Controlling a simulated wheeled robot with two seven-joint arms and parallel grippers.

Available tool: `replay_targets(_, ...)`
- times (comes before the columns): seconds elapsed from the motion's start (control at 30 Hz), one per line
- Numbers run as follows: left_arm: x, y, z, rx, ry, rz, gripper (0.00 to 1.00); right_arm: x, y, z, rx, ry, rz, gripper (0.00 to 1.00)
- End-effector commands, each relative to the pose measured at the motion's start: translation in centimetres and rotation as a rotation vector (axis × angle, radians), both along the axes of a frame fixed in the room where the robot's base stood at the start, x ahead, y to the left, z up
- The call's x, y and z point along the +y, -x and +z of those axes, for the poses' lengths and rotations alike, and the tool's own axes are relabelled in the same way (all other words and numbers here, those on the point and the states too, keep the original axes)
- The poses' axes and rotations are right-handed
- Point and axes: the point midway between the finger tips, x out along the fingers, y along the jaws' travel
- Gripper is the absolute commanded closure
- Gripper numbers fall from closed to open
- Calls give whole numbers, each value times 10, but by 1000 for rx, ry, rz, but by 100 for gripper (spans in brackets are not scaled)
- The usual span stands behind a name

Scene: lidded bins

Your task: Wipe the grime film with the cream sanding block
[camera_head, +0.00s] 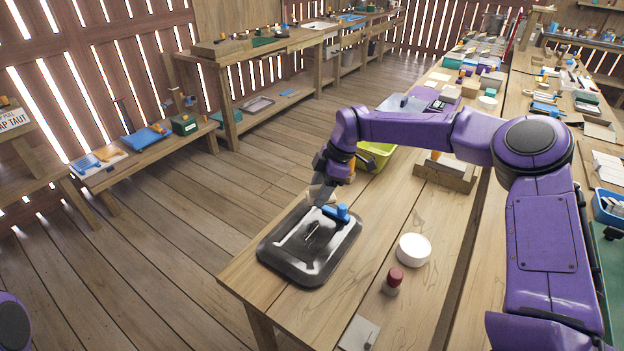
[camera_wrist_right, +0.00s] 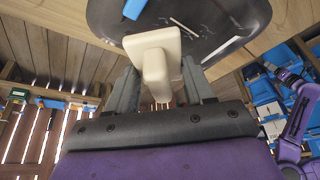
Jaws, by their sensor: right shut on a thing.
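The cream sanding block (camera_wrist_right: 152,40) has a wide base and a narrower grip, and the grip sits between the fingers of my right gripper (camera_wrist_right: 157,84). In the head view, my right gripper (camera_head: 323,188) points down at the far edge of a dark tray (camera_head: 275,262) and partly hides the block. I cannot tell whether the block touches the tray. The tray's floor carries a patchy whitish film with a dark smudge (camera_head: 313,233) in the middle. My left gripper is not in view.
A blue object (camera_head: 338,212) and a thin pale stick lie on the tray. A white bowl (camera_head: 414,249) and a red-topped bottle (camera_head: 393,281) stand to its right. A yellow-green bin (camera_head: 375,156) and a wooden block (camera_head: 445,174) are farther back.

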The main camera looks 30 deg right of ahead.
Motion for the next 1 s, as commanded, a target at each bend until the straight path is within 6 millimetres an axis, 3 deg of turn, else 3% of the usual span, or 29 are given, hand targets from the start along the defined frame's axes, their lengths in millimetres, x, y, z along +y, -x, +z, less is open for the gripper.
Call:
replay_targets(0.5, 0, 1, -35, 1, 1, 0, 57, 0, 1, -56, 3, 1, 2, 72)
replay_targets(1.0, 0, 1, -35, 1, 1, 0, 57, 0, 0, -59, 1, 2, 4, 72)
